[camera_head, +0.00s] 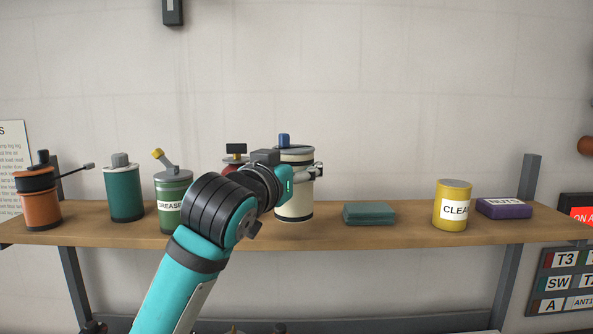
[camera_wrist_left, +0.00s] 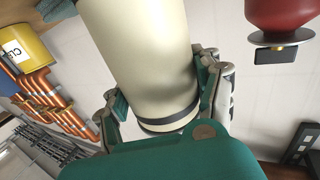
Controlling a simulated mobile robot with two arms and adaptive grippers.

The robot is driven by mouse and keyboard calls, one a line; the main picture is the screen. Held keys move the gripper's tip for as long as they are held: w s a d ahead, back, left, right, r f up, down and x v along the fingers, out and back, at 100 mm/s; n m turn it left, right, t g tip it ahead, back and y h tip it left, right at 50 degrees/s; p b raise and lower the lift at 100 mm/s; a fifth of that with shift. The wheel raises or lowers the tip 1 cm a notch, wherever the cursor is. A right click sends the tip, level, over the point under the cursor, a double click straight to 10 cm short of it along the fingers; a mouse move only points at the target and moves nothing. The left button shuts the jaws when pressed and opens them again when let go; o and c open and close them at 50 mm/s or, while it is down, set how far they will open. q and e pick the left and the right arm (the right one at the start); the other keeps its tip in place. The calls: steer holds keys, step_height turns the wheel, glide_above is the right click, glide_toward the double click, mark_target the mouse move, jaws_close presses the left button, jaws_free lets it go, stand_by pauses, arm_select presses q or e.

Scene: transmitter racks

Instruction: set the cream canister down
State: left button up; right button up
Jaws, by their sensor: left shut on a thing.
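The cream canister (camera_head: 294,204) has dark bands, a grey lid and a blue knob on top. In the head view it is upright at the middle of the wooden shelf (camera_head: 400,236), partly hidden by my left arm. Its base appears at the level of the shelf top; I cannot tell whether it touches. My left gripper (camera_head: 314,171) is shut around the canister's upper part. In the left wrist view, the fingers of my left gripper (camera_wrist_left: 160,97) sit on both sides of the cream canister (camera_wrist_left: 138,50). My right gripper is not in view.
To the left stand a red item (camera_head: 230,168), mostly hidden, a grease can (camera_head: 172,192), a green canister (camera_head: 124,192) and an orange oil can (camera_head: 40,205). To the right are a folded green cloth (camera_head: 369,213), a yellow can (camera_head: 452,190) and a purple NUTS box (camera_head: 504,209).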

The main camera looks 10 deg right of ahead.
arm_select(q)
steer(key=shift+x, duration=0.9)
steer(key=shift+w+d+p, duration=0.1)
steer(key=shift+w+p, duration=0.3)
steer(key=shift+w, duration=0.25)
steer(key=f, duration=0.1)
steer(key=f+p, duration=0.2)
steer(key=shift+w+d+f, duration=0.1)
steer(key=shift+w+f, duration=0.15)
steer(key=shift+w, duration=0.05)
steer(key=shift+f, duration=0.1)
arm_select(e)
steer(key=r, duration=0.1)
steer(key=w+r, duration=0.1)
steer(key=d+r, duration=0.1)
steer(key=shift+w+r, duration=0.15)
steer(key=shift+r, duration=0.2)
arm_select(q)
steer(key=shift+f, duration=0.1)
steer(key=o, duration=1.5)
steer(key=shift+f, duration=0.1)
